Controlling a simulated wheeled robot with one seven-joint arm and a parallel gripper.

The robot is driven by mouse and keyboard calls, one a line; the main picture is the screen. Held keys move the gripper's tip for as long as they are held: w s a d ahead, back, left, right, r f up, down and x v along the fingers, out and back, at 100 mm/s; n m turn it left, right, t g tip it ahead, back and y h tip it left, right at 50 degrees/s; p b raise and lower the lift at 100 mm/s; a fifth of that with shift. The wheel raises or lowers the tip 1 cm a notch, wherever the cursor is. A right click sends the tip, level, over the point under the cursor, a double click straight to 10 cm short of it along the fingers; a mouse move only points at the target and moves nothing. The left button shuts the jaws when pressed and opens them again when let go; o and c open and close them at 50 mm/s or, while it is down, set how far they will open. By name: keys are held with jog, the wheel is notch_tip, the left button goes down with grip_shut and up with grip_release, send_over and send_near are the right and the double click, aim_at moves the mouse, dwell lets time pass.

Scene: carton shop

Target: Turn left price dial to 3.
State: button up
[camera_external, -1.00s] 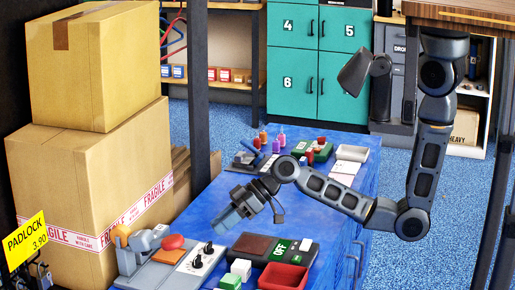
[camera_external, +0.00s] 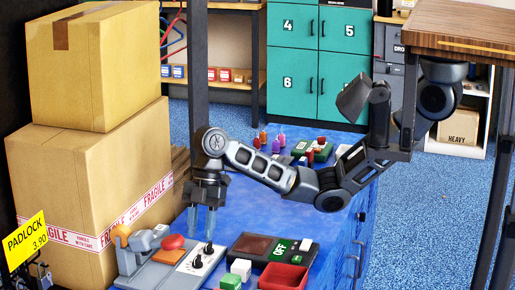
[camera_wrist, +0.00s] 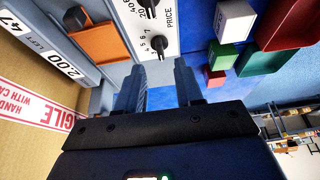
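A white price panel (camera_external: 214,258) carries two black dials, one nearer my gripper (camera_external: 209,248) and one farther (camera_external: 197,264). In the wrist view the panel (camera_wrist: 163,32) shows the word PRICE and small digits around the nearer dial (camera_wrist: 159,49). The other dial (camera_wrist: 150,9) is cut by the top edge. I cannot tell which dial is the left one, and the pointer settings are too small to read surely. My gripper (camera_external: 203,230) points down just behind the nearer dial. In the wrist view its two fingers (camera_wrist: 158,75) are apart with nothing between them.
Beside the panel are an orange plate (camera_wrist: 100,43) and a red knob (camera_external: 172,242). Stacked cartons (camera_external: 80,180) stand left.

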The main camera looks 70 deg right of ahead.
aim_at(198, 256)
jog(key=x, duration=0.6)
jog(key=shift+b, duration=0.3)
jog(key=shift+r, duration=0.1)
grip_shut()
